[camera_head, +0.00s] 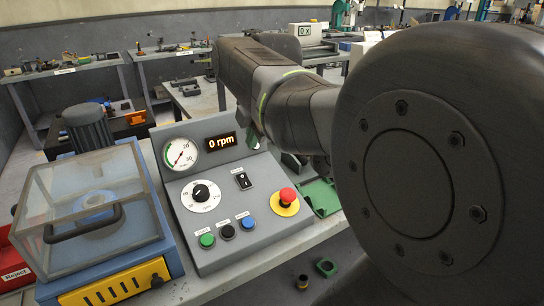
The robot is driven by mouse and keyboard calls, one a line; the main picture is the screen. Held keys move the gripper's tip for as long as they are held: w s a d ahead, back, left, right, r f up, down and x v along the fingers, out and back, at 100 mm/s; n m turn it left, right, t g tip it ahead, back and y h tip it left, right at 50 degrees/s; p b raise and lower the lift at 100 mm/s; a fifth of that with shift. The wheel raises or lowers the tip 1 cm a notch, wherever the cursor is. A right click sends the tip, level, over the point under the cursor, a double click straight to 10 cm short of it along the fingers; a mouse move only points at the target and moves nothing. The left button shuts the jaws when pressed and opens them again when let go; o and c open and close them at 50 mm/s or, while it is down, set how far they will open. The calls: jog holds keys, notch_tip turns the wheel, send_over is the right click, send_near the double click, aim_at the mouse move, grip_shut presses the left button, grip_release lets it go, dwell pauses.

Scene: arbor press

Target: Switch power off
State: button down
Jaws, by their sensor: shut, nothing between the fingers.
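A grey sloped control panel (215,234) stands on the bench left of my arm. A small black rocker switch (243,181) sits on its face, with a white label above it too small to read. A lit display (222,142) reads "0 rpm". My dark arm reaches in from the right and passes over the panel's upper right. My gripper cannot be made out; it seems hidden behind my arm links. Nothing visibly touches the switch.
The panel also carries a gauge (180,154), a rotary knob (201,193), green (207,240), black (227,232) and blue (248,223) buttons, and a red emergency stop (289,196). A machine with a clear cover (92,205) stands left. A red bin (12,268) is at far left.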

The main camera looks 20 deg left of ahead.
aim_at(242, 178)
jog(key=b+x, duration=0.1)
jog(key=x, duration=1.3)
jog(key=shift+w+a+g+h+p, duration=0.15)
jog(key=shift+g+h+p, duration=0.25)
jog(key=shift+p, duration=0.8)
jog(key=shift+f, duration=0.3)
jog(key=shift+b, duration=0.3)
